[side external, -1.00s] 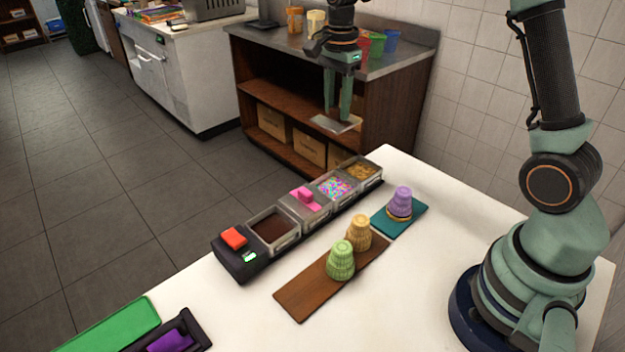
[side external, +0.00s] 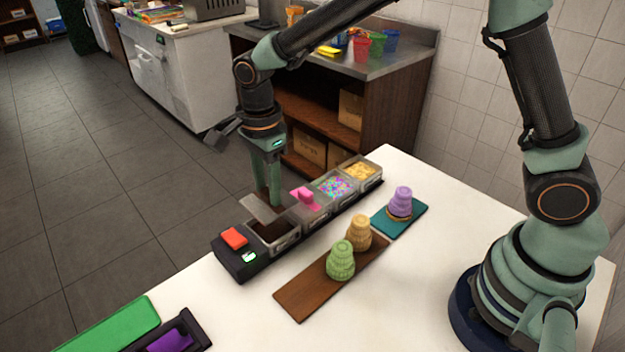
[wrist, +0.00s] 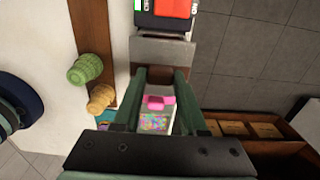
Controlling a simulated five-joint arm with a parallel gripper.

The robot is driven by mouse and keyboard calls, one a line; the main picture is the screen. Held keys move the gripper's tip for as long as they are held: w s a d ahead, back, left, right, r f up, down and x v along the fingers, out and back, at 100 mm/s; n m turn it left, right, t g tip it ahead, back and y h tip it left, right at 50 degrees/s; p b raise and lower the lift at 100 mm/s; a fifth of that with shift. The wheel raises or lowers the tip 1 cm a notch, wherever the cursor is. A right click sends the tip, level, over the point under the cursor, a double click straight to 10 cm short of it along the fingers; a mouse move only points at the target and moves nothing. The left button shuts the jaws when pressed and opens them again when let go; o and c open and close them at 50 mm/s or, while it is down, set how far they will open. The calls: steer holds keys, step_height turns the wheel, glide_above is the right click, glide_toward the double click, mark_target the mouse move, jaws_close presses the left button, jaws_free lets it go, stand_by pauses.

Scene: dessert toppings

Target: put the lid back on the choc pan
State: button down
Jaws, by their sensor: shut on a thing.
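The choc pan (side external: 285,243) is a clear-walled pan of dark brown chocolate in the topping row, beside the red-topped end. My gripper (side external: 273,204) is shut on a flat grey lid (side external: 258,207). The lid looks tilted and overlaps the back left part of the pan in the side view, with brown chocolate showing below it. Whether it touches the rim, I cannot tell. In the wrist view the lid (wrist: 160,50) lies at the fingertips, next to the red-topped end, and hides the choc pan.
A pan with a pink-handled lid (side external: 303,196) stands right beside the choc pan. Sprinkles (side external: 335,187) and a yellow topping (side external: 360,171) follow. Green (side external: 341,262) and tan (side external: 358,233) stacked cones stand on a wooden board (side external: 303,299). A purple one (side external: 400,199) stands on a teal mat.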

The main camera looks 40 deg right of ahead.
mark_target(270, 207)
steer(key=shift+f, duration=2.15)
steer(key=shift+f, duration=0.5)
stand_by(0.4)
jaws_free()
stand_by(0.4)
steer(key=shift+r, duration=3.5)
